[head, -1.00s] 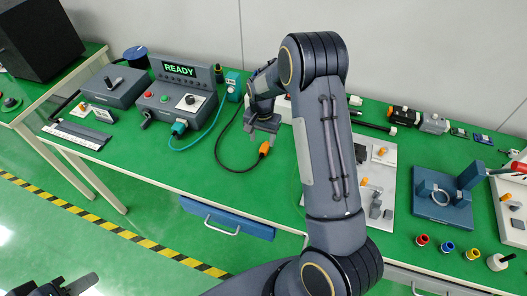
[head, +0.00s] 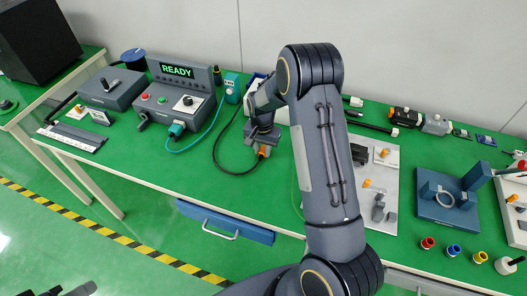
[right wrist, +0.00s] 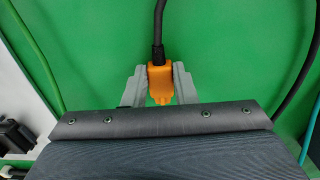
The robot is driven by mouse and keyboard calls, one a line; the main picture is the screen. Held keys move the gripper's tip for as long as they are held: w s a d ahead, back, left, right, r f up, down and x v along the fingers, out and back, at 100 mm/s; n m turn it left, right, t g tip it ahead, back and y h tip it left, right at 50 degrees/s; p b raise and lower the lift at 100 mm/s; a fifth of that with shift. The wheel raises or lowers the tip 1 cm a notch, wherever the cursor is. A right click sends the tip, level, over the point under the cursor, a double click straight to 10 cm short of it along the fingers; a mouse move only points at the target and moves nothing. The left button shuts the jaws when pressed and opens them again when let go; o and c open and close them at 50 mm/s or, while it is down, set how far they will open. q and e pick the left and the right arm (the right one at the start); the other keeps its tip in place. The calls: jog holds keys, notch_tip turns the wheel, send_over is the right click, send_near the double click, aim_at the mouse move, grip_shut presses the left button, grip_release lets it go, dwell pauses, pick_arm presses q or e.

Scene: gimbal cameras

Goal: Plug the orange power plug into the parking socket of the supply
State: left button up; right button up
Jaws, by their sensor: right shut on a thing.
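The orange power plug (head: 264,152) is at or just above the green bench top; I cannot tell whether it touches. My right gripper (head: 263,142) is shut on it. In the right wrist view, the orange plug (right wrist: 160,84) sits between the two grey fingers, its black cable (right wrist: 158,25) running away from the gripper. In the head view the cable loops left and back behind my arm. A white and dark blue box (head: 256,80) there is mostly hidden. I cannot make out the parking socket. My left gripper (head: 78,290) shows only partly at the bottom left edge.
A grey console (head: 180,95) reading READY stands left, with a teal plug (head: 177,129) and teal cable at its front.

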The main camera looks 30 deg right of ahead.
aim_at(262, 153)
jog(key=shift+r, duration=0.1)
jog(key=shift+r, duration=0.2)
jog(key=r+p, duration=0.1)
jog(key=r, duration=0.1)
jog(key=r+p, duration=0.1)
jog(key=p, duration=0.1)
jog(key=shift+s+a+r, duration=0.15)
jog(key=shift+s+r, duration=0.05)
jog(key=shift+r, duration=0.2)
jog(key=s+a+r+p, duration=0.2)
jog(key=s+r, duration=0.1)
jog(key=s, duration=0.1)
jog(key=s+a+r+p, duration=0.1)
jog(key=s+r+p, duration=0.1)
jog(key=s, duration=0.2)
jog(key=s+a+r+p, duration=0.2)
jog(key=s+r, duration=0.1)
jog(key=s, duration=0.1)
jog(key=shift+s+a+r, duration=0.2)
jog(key=shift+a+r, duration=0.1)
